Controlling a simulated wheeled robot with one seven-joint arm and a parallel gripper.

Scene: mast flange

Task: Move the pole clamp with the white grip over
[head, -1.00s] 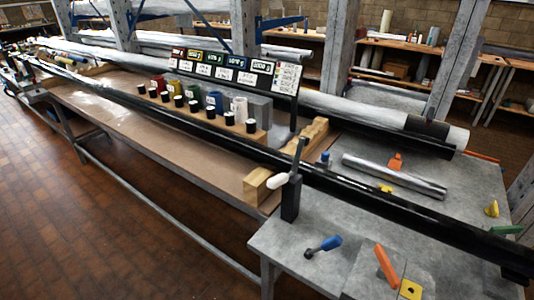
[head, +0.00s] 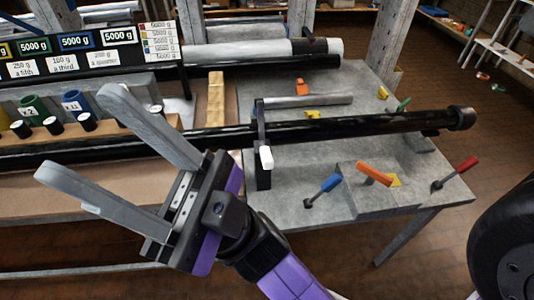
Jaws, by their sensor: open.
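The pole clamp (head: 263,182) is a dark upright block with a thin upright lever and a white grip (head: 266,158). It stands at the front of the grey table, at the long black pole (head: 350,128). Whether it is closed around the pole I cannot tell. My gripper (head: 72,133) is open and empty, its two grey fingers spread toward the left. It appears in front of the bench and pole, to the left of the clamp and apart from it.
On the grey table (head: 330,160) lie a silver tube (head: 305,101), a blue-handled tool (head: 328,184), an orange-handled one (head: 374,173) and a red-handled one (head: 462,169). Colored weights (head: 76,103) and a label board (head: 82,50) stand left. A wooden block (head: 215,100) lies behind the pole.

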